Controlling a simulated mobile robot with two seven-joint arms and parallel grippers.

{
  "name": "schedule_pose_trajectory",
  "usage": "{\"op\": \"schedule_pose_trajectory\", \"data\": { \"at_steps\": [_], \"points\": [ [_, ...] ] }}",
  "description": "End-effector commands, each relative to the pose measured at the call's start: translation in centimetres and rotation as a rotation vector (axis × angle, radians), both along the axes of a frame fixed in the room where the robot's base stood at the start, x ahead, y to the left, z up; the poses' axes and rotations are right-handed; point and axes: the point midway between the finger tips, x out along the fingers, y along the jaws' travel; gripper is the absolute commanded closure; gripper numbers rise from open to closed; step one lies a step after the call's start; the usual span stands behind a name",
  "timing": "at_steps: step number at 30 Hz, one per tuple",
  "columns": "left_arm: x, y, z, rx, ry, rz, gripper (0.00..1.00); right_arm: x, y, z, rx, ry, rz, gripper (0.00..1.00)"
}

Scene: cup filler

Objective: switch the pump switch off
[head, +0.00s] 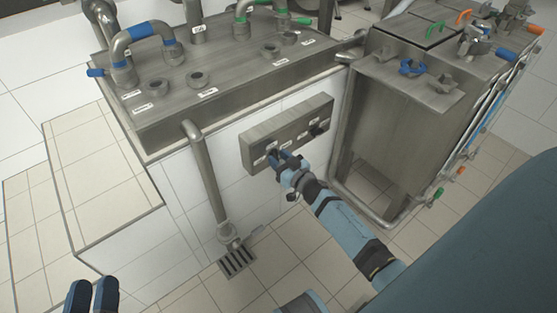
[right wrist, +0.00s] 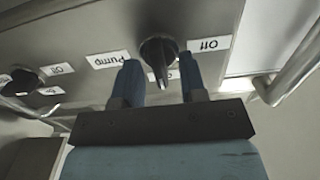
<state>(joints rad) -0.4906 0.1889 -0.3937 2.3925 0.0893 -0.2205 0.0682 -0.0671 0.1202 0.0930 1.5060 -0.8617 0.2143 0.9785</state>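The pump switch is a black rotary knob (right wrist: 158,58) on the grey control box (head: 262,135), which is fixed to the white side wall below the metal counter. My right gripper (right wrist: 158,78) is open, with one blue finger on each side of the knob and gaps between. In the head view my right gripper (head: 285,158) is at the box front and largely hides the knob. My left gripper (head: 92,294) is at the lower left, away from everything; its fingers are close together.
A second black knob (head: 316,130) sits on the same box, right of my right gripper; it also shows in the right wrist view (right wrist: 20,80). A metal pipe (head: 205,175) runs down to a floor drain (head: 238,261). A steel cabinet (head: 385,130) stands to the right.

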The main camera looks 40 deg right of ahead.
Motion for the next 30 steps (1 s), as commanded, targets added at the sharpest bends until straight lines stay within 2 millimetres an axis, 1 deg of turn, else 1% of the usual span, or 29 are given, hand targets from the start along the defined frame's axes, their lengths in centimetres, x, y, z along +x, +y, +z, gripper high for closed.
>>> {"op": "schedule_pose_trajectory", "data": {
  "at_steps": [3, 10, 15, 23, 30],
  "points": [
    [-0.06, -0.12, 0.2, -0.006, -0.01, -0.004, 0.61, 0.42, 0.03, 0.06, -0.001, -0.001, 0.0, 0.62],
    [-0.09, -0.1, 0.41, -0.008, -0.016, -0.004, 0.61, 0.42, 0.05, 0.06, -0.001, -0.001, 0.0, 0.62],
    [-0.09, -0.07, 0.35, -0.007, -0.013, -0.003, 0.61, 0.41, 0.05, 0.06, -0.001, -0.001, 0.001, 1.0],
    [-0.08, -0.03, 0.32, -0.006, -0.01, -0.002, 0.61, 0.4, 0.07, 0.06, -0.009, -0.002, 0.001, 1.0],
    [-0.02, 0.05, 0.31, 0.0, -0.001, 0.002, 0.61, 0.38, 0.11, 0.09, -0.089, -0.007, 0.0, 1.0]
  ]
}}
